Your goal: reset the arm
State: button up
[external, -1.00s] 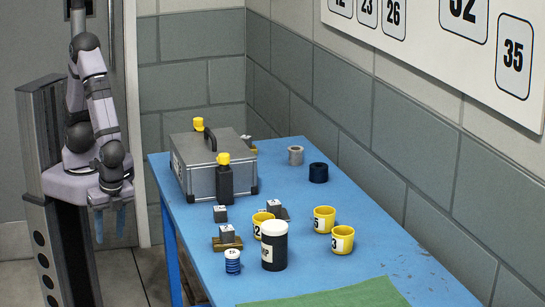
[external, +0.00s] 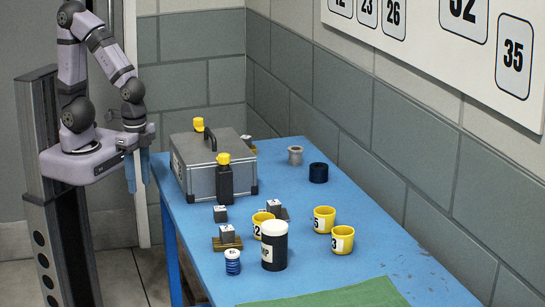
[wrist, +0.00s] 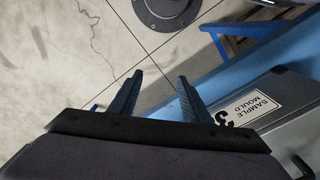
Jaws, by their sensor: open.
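My gripper (external: 138,172) hangs at the left end of the blue table in the external view, fingers pointing down. It is beside the grey case, apart from it. My gripper is open and empty.
A grey case (external: 190,170) with a handle stands on the blue table (external: 350,205); its label shows in the wrist view. A black bottle with yellow cap (external: 225,182), yellow cups (external: 324,220), a dark jar (external: 273,250) and metal blocks (external: 227,234) stand further right. Floor lies left of the table.

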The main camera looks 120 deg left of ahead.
notch_tip(320, 180, up, 7)
jog(key=p, duration=0.5)
jog(key=shift+f, duration=0.2)
